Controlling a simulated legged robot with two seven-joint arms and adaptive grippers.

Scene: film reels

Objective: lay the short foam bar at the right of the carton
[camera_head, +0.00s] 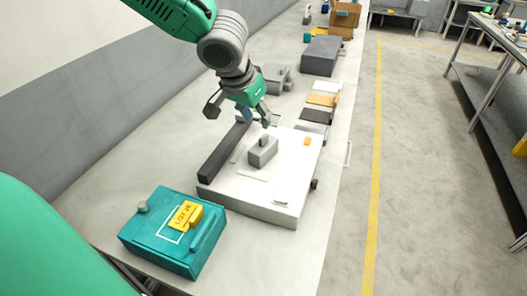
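My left gripper (239,112) hangs over the far left part of a wide, low white box (246,208), which may be the carton. Its two fingers are spread apart. A small blue piece (247,115) shows between them; I cannot tell whether it is part of the gripper or a separate thing. A long dark bar (222,153) lies along the left side of the white box. I cannot surely pick out the short foam bar. My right gripper is not in view.
A grey block with a knob (263,151) stands on the white box. A teal case (160,250) with a yellow tag (186,215) is in front. Flat white, orange and dark pieces (315,115), grey boxes (321,55) and a brown box (345,14) stand farther back. A narrow table strip at right is clear.

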